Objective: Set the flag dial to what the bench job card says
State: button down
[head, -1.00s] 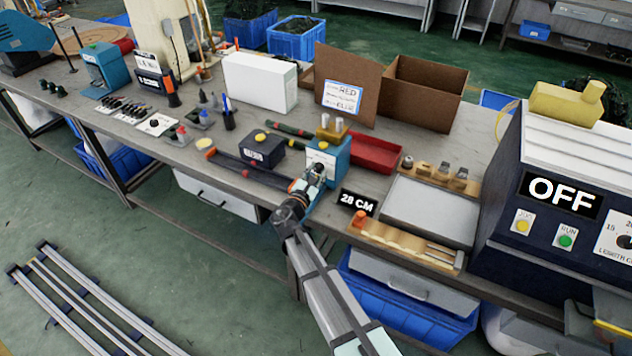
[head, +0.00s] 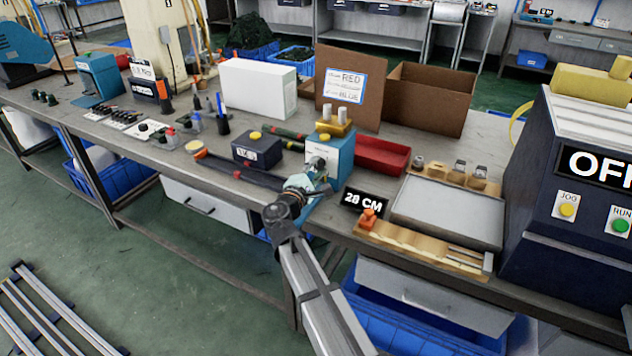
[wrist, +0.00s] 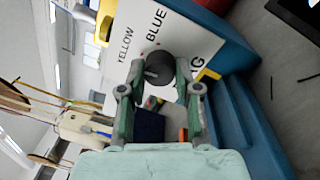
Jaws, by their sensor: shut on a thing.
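The flag dial is a dark round knob (wrist: 158,66) on the white face of a blue box (wrist: 222,40). In the wrist view, YELLOW and BLUE are printed beside it, with a partly hidden word ending in G. My gripper (wrist: 160,78) has its fingers on either side of the knob, shut on it. A pale mark shows on the knob, but I cannot tell which word it points at. In the head view, my gripper (head: 310,184) is at the front of the blue box (head: 342,160) and hides the dial. A white card (head: 343,86) on brown cardboard reads RED above BLUE; its smaller words are unreadable.
A black box with a yellow button (head: 258,148) stands left of the blue box. A red tray (head: 382,157) is behind it to the right. A 28 CM sign (head: 364,201) and a grey tray (head: 447,212) lie to the right, before a dark machine reading OFF (head: 560,225).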

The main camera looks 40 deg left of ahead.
jog(key=shift+m+b, duration=0.5)
jog(key=shift+b, duration=0.2)
jog(key=c, duration=0.8)
grip_release()
jog(key=shift+w, duration=0.1)
jog(key=v, duration=1.2)
jog(key=shift+a, duration=0.1)
